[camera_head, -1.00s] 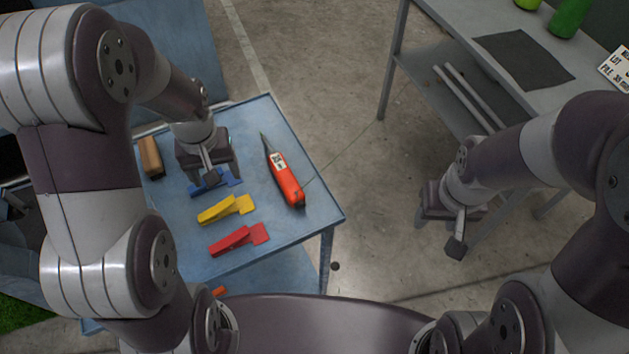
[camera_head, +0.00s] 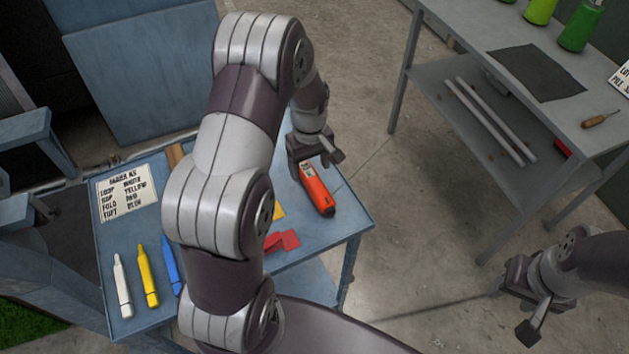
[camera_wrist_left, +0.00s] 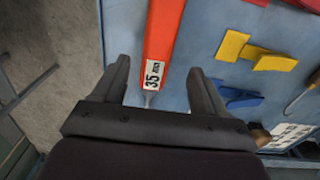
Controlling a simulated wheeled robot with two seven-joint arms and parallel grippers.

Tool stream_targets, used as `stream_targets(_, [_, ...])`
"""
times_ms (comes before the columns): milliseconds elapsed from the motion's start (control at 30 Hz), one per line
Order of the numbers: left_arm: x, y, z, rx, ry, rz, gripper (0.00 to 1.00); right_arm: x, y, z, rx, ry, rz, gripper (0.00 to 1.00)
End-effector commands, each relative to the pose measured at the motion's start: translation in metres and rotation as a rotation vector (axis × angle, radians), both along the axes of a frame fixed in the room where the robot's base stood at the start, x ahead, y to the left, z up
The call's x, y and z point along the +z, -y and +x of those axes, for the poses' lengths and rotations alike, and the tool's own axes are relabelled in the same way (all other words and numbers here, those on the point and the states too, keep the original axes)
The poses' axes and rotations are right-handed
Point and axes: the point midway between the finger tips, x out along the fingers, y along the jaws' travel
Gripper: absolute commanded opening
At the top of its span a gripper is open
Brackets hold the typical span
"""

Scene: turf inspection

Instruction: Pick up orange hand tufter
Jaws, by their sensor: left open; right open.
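The orange hand tufter (camera_head: 318,190) lies on the blue table (camera_head: 335,236) near its right edge in the head view. It has an orange body, a white label and a thin metal tip. My left gripper (camera_head: 317,158) is open above its tip end, which it partly hides. In the left wrist view the tufter (camera_wrist_left: 162,35) runs between the open fingers of my left gripper (camera_wrist_left: 160,80), with its label and tip close to the palm. I cannot tell how high the fingers are above it. My right gripper (camera_head: 528,300) is open and empty over the floor at the right.
White (camera_head: 122,285), yellow (camera_head: 147,275) and blue (camera_head: 171,265) markers and a card (camera_head: 128,193) lie on the table's left. Red (camera_head: 282,241) and yellow clips lie near the tufter. A grey bench (camera_head: 480,50) stands at right, with clear floor between.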

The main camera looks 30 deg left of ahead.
Motion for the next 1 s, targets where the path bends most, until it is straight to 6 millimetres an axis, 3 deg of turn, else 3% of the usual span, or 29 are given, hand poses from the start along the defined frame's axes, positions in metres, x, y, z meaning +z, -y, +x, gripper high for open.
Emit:
stream_targets(333, [-0.052,0.007,0.000,-0.002,-0.001,0.000,0.72,0.015,0.000,0.000,0.000,0.000,0.000,0.50])
stream_targets(567, [-0.058,0.007,0.001,-0.002,0.001,0.000,0.72,0.014,0.000,0.000,0.000,0.000,0.000,0.50])
stream_targets(600, [-0.058,0.007,0.001,-0.002,0.001,0.000,0.69,0.014,0.000,0.000,0.000,0.000,0.000,0.50])
stream_targets(800, [-0.058,0.007,0.001,-0.002,0.001,0.000,0.06,0.014,0.000,0.000,0.000,0.000,0.000,0.50])
stream_targets(1000, [-0.057,0.007,0.001,-0.002,0.003,0.000,0.06,0.014,0.000,0.000,0.000,0.000,0.000,0.50])
